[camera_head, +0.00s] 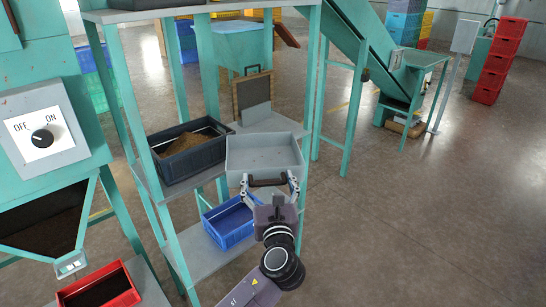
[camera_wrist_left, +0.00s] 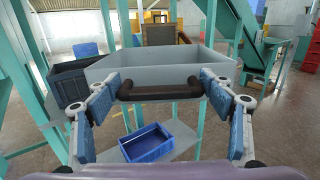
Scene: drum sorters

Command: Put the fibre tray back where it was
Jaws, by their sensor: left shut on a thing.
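The fibre tray, a light grey open tray (camera_head: 264,152), hangs level at the right side of the shelf rack, at about the height of the middle shelf. It looks empty. Its dark handle (camera_wrist_left: 160,92) faces me. My left gripper (camera_head: 266,182) is shut on this handle, with one finger at each end; the fingers also show in the left wrist view (camera_wrist_left: 161,88). The tray (camera_wrist_left: 160,72) is in front of the rack's middle shelf in the wrist view. Whether its far end rests on the shelf cannot be told. My right gripper is not in view.
A dark crate of brown material (camera_head: 166,176) stands left of the tray on the rack. A blue crate (camera_head: 230,238) sits on the lower shelf below the tray. A red crate (camera_head: 128,296) is at lower left. Green posts (camera_head: 311,85) flank the shelf. The floor to the right is clear.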

